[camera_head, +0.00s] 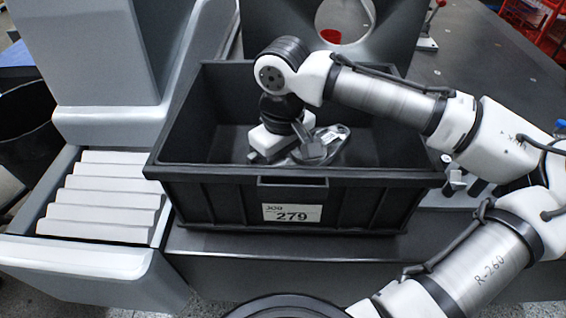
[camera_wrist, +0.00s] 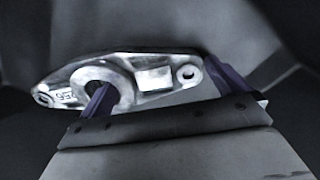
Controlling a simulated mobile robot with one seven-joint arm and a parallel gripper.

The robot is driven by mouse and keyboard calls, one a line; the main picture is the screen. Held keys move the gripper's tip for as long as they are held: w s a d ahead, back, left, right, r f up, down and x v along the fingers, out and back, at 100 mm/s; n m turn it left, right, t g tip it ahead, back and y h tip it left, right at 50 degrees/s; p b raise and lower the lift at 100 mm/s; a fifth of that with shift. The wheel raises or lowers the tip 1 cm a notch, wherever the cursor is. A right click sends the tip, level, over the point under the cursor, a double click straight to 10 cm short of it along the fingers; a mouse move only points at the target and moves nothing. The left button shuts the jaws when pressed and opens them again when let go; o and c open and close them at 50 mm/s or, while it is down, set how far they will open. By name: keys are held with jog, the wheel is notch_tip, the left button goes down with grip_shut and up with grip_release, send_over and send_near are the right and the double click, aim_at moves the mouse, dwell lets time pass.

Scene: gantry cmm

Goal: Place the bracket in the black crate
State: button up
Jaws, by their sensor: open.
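The black crate (camera_head: 372,205) stands in the middle of the head view, with a white label reading 279 on its front wall. The metal bracket (camera_head: 334,140) is inside the crate's walls; I cannot tell whether it lies flat on the floor. My gripper (camera_head: 303,143) reaches down into the crate right at the bracket. In the wrist view the bracket (camera_wrist: 155,78) lies across the fingers, with a large round ring, a square boss and small end holes. My gripper (camera_wrist: 163,80) is open, its purple fingers apart, one at the ring and one by the right end.
A grey drawer-like tray with white ribbed pieces (camera_head: 105,197) is left of the crate. A dark bin (camera_head: 28,130) stands at the far left. A grey machine column (camera_head: 95,50) rises behind the tray. A dark table surface (camera_head: 490,75) extends at right, behind my arm.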

notch_tip(320, 180, up, 12)
jog(key=p, duration=0.2)
dwell(0.4)
